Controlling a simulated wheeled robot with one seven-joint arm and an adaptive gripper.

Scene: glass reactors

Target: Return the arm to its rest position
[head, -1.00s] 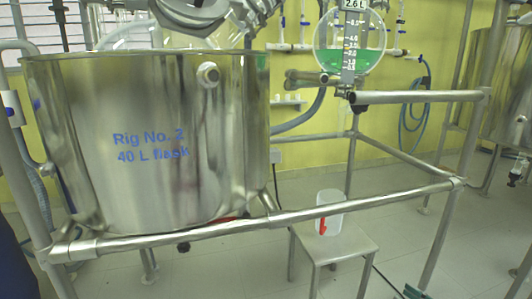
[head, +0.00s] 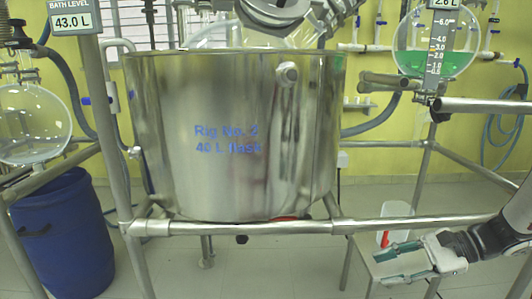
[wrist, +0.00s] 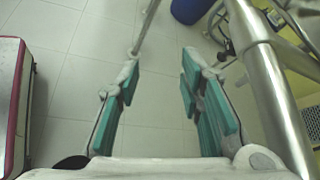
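My gripper (head: 394,263) is at the lower right of the head view, in front of the steel frame's lower rail. Its teal-padded fingers point left and are spread apart. In the wrist view my gripper (wrist: 160,78) is also open, with only pale floor tiles between the fingers. My arm enters from the right edge of the head view.
A steel vessel (head: 165,130) marked "Rig No. 2 40 L flask" stands behind the steel rail (head: 270,226). A blue drum (head: 65,235) is at left. A stool (head: 362,262) bears a white jug (head: 397,210). In the wrist view a steel post (wrist: 268,85) runs close right of the gripper.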

